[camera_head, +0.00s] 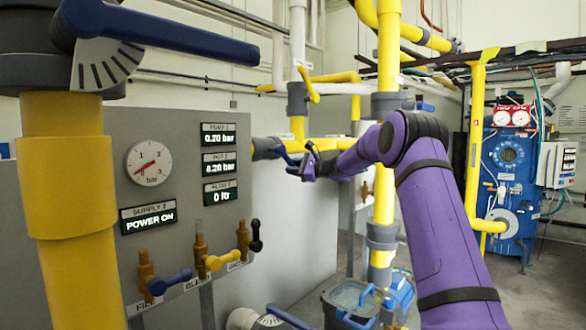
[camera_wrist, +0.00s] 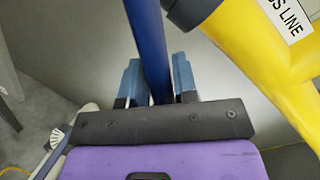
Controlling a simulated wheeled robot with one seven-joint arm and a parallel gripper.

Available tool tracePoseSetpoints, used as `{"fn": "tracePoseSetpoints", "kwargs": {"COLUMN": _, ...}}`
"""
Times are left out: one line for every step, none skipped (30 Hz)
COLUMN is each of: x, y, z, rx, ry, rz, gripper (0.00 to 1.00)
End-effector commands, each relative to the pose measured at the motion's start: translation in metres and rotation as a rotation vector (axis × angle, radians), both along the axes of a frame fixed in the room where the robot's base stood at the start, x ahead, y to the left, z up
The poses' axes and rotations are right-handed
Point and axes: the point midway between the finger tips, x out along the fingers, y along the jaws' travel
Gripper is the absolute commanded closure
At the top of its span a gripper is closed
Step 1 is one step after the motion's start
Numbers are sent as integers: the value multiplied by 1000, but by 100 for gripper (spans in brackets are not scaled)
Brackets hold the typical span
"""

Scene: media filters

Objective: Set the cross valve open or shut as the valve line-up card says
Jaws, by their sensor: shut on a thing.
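In the wrist view a blue lever (camera_wrist: 148,45) runs down from the top edge between the two blue-grey fingers of my gripper (camera_wrist: 158,82), which is shut on it. Beside it is a yellow pipe (camera_wrist: 262,62) with a label whose visible part reads "SS LINE". In the head view my gripper (camera_head: 302,166) is at a grey valve body (camera_head: 265,148) on a horizontal yellow pipe (camera_head: 325,144). The lever there is partly hidden by my gripper, and I cannot tell whether the valve is open or shut. I cannot make out a line-up card.
A large blue lever (camera_head: 165,34) with a scale plate tops the near left yellow pipe (camera_head: 70,190). A grey panel (camera_head: 120,270) carries a gauge, displays and small blue, yellow and black taps. A vertical yellow pipe (camera_head: 383,205) stands close to my arm. Blue equipment (camera_head: 510,180) stands far right.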

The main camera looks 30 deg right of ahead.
Motion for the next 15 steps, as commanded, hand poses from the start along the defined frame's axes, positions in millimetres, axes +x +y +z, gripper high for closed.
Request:
{"fn": "tracePoseSetpoints", "kwargs": {"x": 0, "y": 0, "z": 0, "rx": 4, "ry": 1, "rz": 0, "gripper": 100}}
{"fn": "tracePoseSetpoints", "kwargs": {"x": 0, "y": 0, "z": -1, "rx": 7, "ry": 2, "rz": 1, "gripper": 100}}
{"fn": "tracePoseSetpoints", "kwargs": {"x": -1, "y": 1, "z": -1, "rx": 14, "ry": 5, "rz": 0, "gripper": 100}}
{"fn": "tracePoseSetpoints", "kwargs": {"x": -1, "y": 1, "z": -2, "rx": 20, "ry": 8, "rz": 0, "gripper": 100}}
{"fn": "tracePoseSetpoints", "kwargs": {"x": -1, "y": 2, "z": -2, "rx": 28, "ry": 10, "rz": 0, "gripper": 100}}
{"fn": "tracePoseSetpoints", "kwargs": {"x": -1, "y": 3, "z": -3, "rx": 42, "ry": 15, "rz": 0, "gripper": 100}}
{"fn": "tracePoseSetpoints", "kwargs": {"x": -2, "y": 3, "z": -4, "rx": 54, "ry": 20, "rz": 0, "gripper": 100}}
{"fn": "tracePoseSetpoints", "kwargs": {"x": -2, "y": 4, "z": -5, "rx": 68, "ry": 25, "rz": 0, "gripper": 100}}
{"fn": "tracePoseSetpoints", "kwargs": {"x": -2, "y": 6, "z": -6, "rx": 87, "ry": 32, "rz": 0, "gripper": 100}}
{"fn": "tracePoseSetpoints", "kwargs": {"x": -3, "y": 7, "z": -8, "rx": 104, "ry": 38, "rz": 1, "gripper": 100}}
{"fn": "tracePoseSetpoints", "kwargs": {"x": -3, "y": 8, "z": -9, "rx": 123, "ry": 46, "rz": 0, "gripper": 100}}
{"fn": "tracePoseSetpoints", "kwargs": {"x": -4, "y": 10, "z": -11, "rx": 151, "ry": 56, "rz": 0, "gripper": 100}}
{"fn": "tracePoseSetpoints", "kwargs": {"x": -5, "y": 12, "z": -12, "rx": 171, "ry": 63, "rz": 1, "gripper": 100}}
{"fn": "tracePoseSetpoints", "kwargs": {"x": -5, "y": 13, "z": -13, "rx": 194, "ry": 71, "rz": 0, "gripper": 100}}
{"fn": "tracePoseSetpoints", "kwargs": {"x": -6, "y": 16, "z": -15, "rx": 227, "ry": 83, "rz": 1, "gripper": 100}}
